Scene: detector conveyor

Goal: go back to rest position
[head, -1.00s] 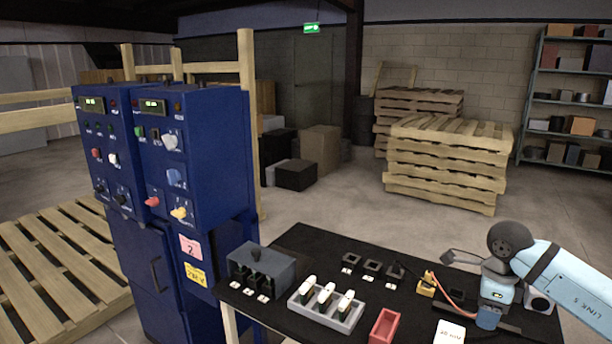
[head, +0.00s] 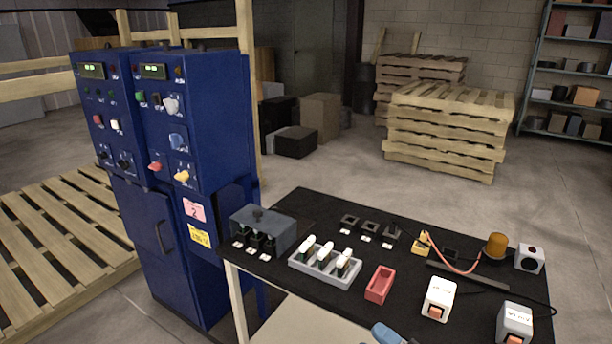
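Neither gripper shows clearly now. A light blue and dark piece of my own arm (head: 392,334) shows at the bottom edge, in front of the table. The black-topped table (head: 310,215) bears a grey box with slots (head: 262,230), a grey tray (head: 325,270) holding several white-topped pieces, and an empty red tray (head: 380,284). Two white boxes with orange switches, one nearer the middle (head: 439,299) and one at the right corner (head: 514,322), stand along the front.
Dark square sockets (head: 370,227) sit at the table's back. An orange cylinder (head: 496,246), a yellow piece (head: 423,243) with a red wire and a white block (head: 529,259) stand to the right. Blue cabinets (head: 215,140) stand left, pallets (head: 445,130) behind.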

